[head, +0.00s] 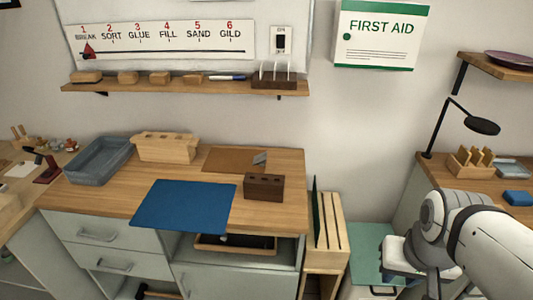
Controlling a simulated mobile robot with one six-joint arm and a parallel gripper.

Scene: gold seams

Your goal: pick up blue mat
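My white and grey arm shows at the lower right, well away from the mat. My gripper does not show in this view.
A brown block with holes (264,186) stands just right of the mat. Behind are a grey-blue tray (88,160), a light wooden rack (165,148) and a brown mat (233,160). An open compartment below the worktop holds a wooden tray (268,249).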

